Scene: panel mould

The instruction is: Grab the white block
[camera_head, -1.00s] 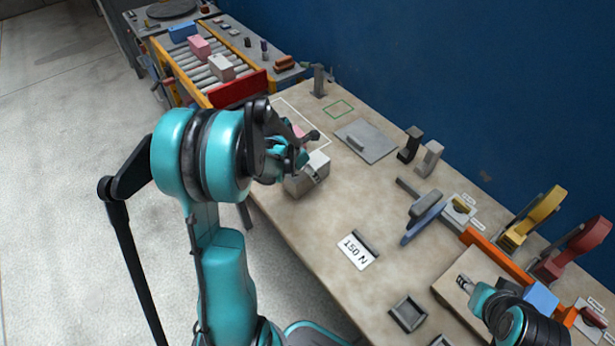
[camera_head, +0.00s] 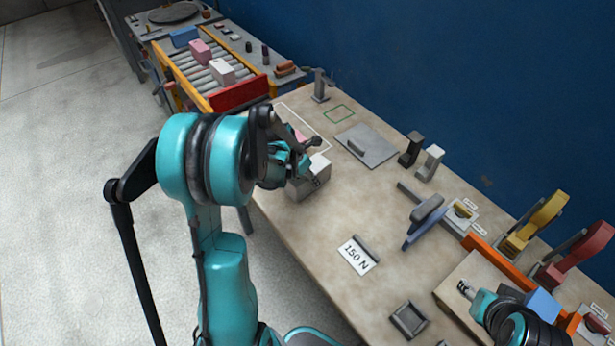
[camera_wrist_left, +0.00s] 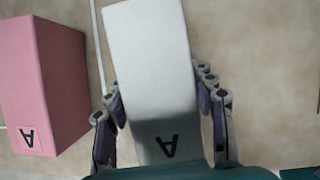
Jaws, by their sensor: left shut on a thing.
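The white block (camera_head: 309,188), marked with a letter A, stands on the table's near left part in the head view, partly hidden by my left gripper. My left gripper (camera_head: 299,168) comes from the left and is shut on it. In the left wrist view the white block (camera_wrist_left: 150,65) lies between the two fingers (camera_wrist_left: 163,110), one on each side. A pink block (camera_wrist_left: 40,85), also marked A, lies left of it, apart from the fingers. My right gripper (camera_head: 466,289) is at the lower right over a board; its fingers are too small to judge.
A roller conveyor (camera_head: 190,68) at the back left carries pink and white blocks behind a red end bar (camera_head: 240,94). A grey plate (camera_head: 366,145), upright posts, a "150 N" sign (camera_head: 355,257) and a small square tray (camera_head: 409,320) stand on the table.

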